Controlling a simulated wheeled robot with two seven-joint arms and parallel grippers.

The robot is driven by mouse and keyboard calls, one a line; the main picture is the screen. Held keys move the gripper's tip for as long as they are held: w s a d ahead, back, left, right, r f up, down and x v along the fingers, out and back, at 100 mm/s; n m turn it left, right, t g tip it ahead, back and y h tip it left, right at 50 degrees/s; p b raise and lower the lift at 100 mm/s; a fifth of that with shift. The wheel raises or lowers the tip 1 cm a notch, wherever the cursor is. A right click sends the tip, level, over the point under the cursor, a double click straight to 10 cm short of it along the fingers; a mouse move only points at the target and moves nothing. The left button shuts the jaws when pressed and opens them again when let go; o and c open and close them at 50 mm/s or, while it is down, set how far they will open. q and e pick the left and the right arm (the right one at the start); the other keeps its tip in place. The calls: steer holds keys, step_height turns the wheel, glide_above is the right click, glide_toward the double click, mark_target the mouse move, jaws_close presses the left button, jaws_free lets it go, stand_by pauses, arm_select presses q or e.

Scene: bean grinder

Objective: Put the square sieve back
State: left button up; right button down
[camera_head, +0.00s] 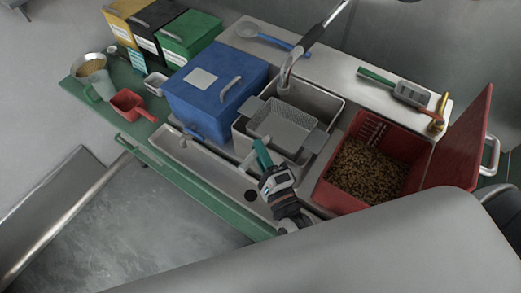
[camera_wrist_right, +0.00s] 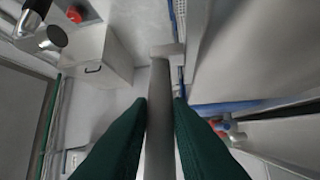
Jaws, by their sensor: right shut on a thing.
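The square sieve (camera_head: 282,127) is a grey perforated basket with flat tabs at two sides. It sits at the sink (camera_head: 240,138) opening, beneath the tap. My right gripper (camera_head: 261,153) is at the sink's front edge, next to the sieve's near side. The bar ends in a crosspiece near a perforated surface. The exact join is hard to see. My left gripper is not in view.
A blue lidded box (camera_head: 215,90) stands left of the sink. A red open-lidded bin (camera_head: 325,190) of brown pellets stands right. A green-handled scoop-like tool (camera_head: 410,93) and a blue-handled round strainer (camera_head: 250,31) lie on the back ledge. The tap (camera_head: 287,72) overhangs the sink.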

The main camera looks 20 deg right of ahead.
steer(key=c, duration=1.3)
jaws_free()
steer(key=shift+c, duration=0.2)
steer(key=shift+r, duration=0.15)
steer(key=s+d+b, duration=0.1)
steer(key=s+b, duration=0.2)
steer(key=s, duration=0.9)
steer(key=shift+f, duration=0.35)
